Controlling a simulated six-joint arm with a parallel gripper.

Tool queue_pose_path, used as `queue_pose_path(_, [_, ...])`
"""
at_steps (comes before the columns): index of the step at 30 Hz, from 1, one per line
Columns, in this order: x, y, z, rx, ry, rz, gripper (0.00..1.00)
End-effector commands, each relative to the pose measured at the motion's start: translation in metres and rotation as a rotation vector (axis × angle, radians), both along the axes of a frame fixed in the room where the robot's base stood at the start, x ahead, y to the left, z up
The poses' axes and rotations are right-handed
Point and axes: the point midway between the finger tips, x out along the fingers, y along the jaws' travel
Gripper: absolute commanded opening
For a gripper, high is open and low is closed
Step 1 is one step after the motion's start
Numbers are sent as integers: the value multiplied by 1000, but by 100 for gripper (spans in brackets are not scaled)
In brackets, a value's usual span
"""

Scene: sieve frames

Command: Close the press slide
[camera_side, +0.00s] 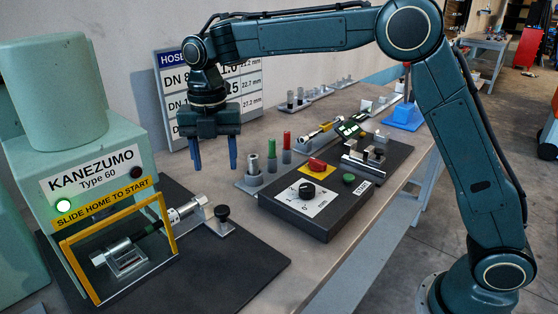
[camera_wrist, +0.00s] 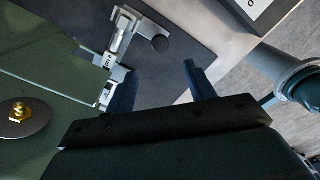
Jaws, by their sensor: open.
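The green press (camera_side: 95,150), marked KANEZUMO Type 60, stands at the left with a lit green lamp and the words "SLIDE HOME TO START". A yellow guard frame (camera_side: 120,240) surrounds its opening. The slide (camera_side: 226,229) sticks out to the right of the frame, with a black knob (camera_side: 222,212) on it. A hose with metal fittings (camera_side: 182,213) lies along it through the frame. My gripper (camera_side: 214,166) is open and empty, above and behind the knob. In the wrist view, the knob (camera_wrist: 160,43) lies beyond the open fingers (camera_wrist: 158,80).
A black control box (camera_side: 310,205) with a dial, red switch and green START button stands right of centre. Grey and coloured posts (camera_side: 271,157) stand behind it. More fittings (camera_side: 320,133) lie farther back. A hose size board (camera_side: 180,80) leans on the wall.

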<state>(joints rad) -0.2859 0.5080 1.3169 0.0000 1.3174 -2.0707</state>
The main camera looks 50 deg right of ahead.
Motion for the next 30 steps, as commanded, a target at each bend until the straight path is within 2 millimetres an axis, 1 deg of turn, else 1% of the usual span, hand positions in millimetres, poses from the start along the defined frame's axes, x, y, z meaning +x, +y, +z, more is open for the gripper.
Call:
queue_pose_path(15, [-1, 0, -77, -1, 4, 0, 54])
queue_pose_path(21, [-1, 0, -102, 0, 3, 0, 54])
queue_pose_path(25, [0, 0, -113, 0, 1, 0, 54])
queue_pose_path(30, [0, 0, -119, 0, 0, -1, 54])
